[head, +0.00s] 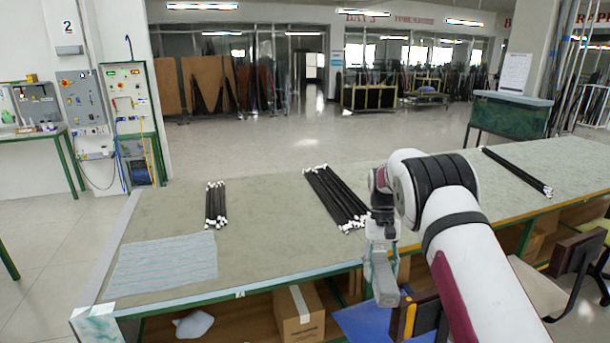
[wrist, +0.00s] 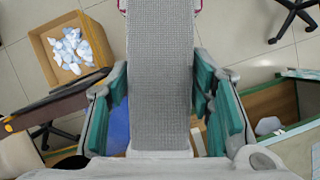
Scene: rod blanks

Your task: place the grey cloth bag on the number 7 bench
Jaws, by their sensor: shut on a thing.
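My gripper (wrist: 160,95) shows in the wrist view with teal finger pads on both sides of a long grey woven thing, which I take for the grey cloth bag (wrist: 160,50). The bag runs from between the fingers to the top edge of the view. Red edging shows near its far end. No number 7 is readable in either view.
Bundles of black rods (head: 216,205) (head: 337,198) (head: 517,172) and a striped cloth (head: 165,262) lie on the bench. A cardboard box (head: 299,313) is beneath it. A chair (head: 560,270) stands at right. A number 2 sign (head: 68,28) hangs at left. Open floor lies behind the bench.

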